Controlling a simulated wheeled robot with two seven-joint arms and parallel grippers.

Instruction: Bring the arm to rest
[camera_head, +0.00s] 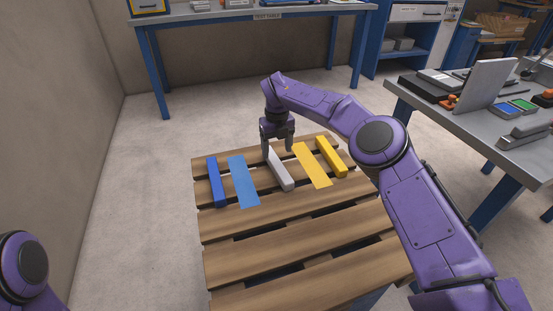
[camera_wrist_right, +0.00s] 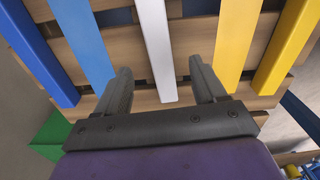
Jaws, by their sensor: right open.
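My right arm (camera_head: 410,180) is purple and reaches in from the right over a wooden pallet. My right gripper (camera_head: 278,150) points down above the far part of the pallet. Its two dark fingers are apart, with nothing gripped. A white bar (camera_head: 281,171) lies on the pallet just below the fingers. In the right wrist view the white bar (camera_wrist_right: 156,50) runs between and beyond the open fingers (camera_wrist_right: 160,85). I cannot tell the exact height of the fingers above it. A purple part of my left arm (camera_head: 24,262) shows at the lower left, without its gripper.
The slatted pallet (camera_head: 285,259) also holds a blue bar (camera_head: 216,182), a flat light-blue strip (camera_head: 243,182), a flat yellow strip (camera_head: 312,166) and a yellow bar (camera_head: 331,157). A grey workbench (camera_head: 490,150) stands right, a test table (camera_head: 215,15) at the back. The near slats are clear.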

